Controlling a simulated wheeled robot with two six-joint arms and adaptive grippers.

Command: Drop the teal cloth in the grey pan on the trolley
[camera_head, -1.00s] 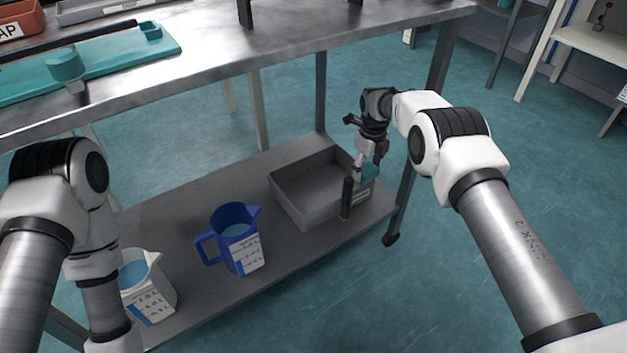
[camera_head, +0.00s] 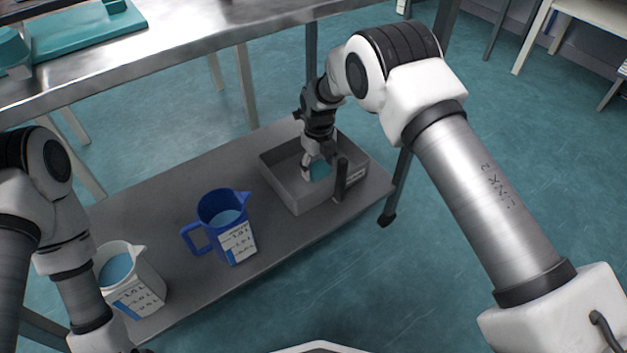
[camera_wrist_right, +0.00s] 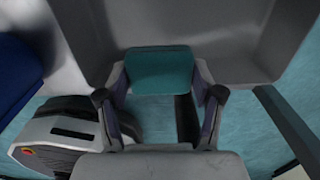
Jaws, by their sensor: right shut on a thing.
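The grey pan (camera_head: 281,186) sits on the lower shelf of the trolley (camera_head: 165,190), near its right end. My right gripper (camera_head: 318,170) reaches down over the pan, its fingertips within the pan's outline. It is shut on the teal cloth (camera_head: 321,172), which is partly hidden by the fingers. I cannot tell whether the cloth touches the pan's floor. My left arm is at the lower left; its fingers are not visible.
A blue jug (camera_head: 213,207) stands left of the pan, and a white jug (camera_head: 143,285) farther left; both hold blue liquid. The upper tabletop (camera_head: 170,50) overhangs behind.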

